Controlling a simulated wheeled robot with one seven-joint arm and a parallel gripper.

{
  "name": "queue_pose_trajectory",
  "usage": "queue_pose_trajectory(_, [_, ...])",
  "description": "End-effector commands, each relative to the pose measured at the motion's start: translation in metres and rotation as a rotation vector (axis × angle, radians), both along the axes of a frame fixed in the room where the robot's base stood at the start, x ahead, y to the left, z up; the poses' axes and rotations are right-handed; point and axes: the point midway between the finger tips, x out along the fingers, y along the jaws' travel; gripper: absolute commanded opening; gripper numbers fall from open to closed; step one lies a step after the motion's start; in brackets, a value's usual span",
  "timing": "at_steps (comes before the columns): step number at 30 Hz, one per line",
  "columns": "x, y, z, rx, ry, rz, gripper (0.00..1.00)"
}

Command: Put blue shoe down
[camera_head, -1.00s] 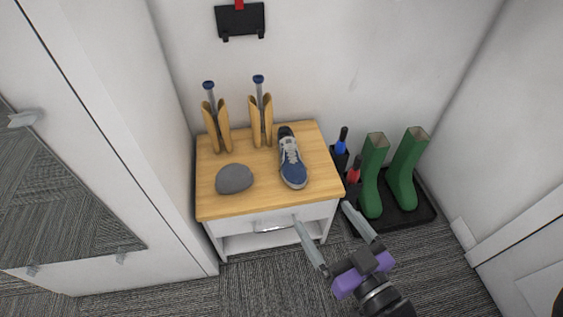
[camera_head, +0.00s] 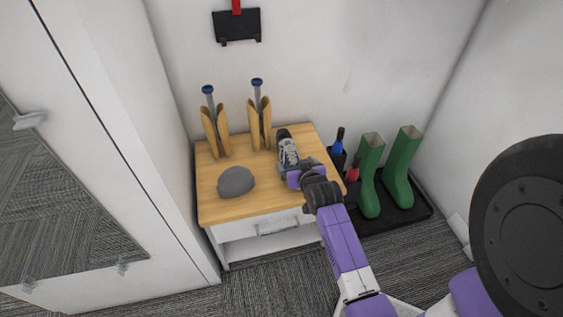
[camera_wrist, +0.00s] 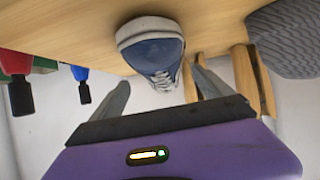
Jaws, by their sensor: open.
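The blue shoe (camera_head: 287,151) with white laces rests on the wooden top of the small cabinet (camera_head: 222,206), toward its right side. My gripper (camera_head: 299,170) is at the shoe's toe end and covers part of it in the head view. In the wrist view the shoe (camera_wrist: 154,46) shows toe-first between my two open fingers (camera_wrist: 160,92), which stand apart from each other. No clear contact between fingers and shoe shows. The shoe's heel is hidden in the wrist view.
A grey rounded object (camera_head: 236,182) lies left of the shoe. Two wooden boot shapers (camera_head: 216,132) stand at the back. A mirrored wardrobe (camera_head: 110,150) stands at left.

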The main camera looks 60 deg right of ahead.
Motion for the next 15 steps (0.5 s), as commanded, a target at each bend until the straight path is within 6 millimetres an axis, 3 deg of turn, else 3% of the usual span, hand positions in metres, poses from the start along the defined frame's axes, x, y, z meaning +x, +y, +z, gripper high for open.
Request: queue_pose_trajectory(15, [0.033, -0.039, -0.032, 0.001, 0.004, 0.0, 0.9])
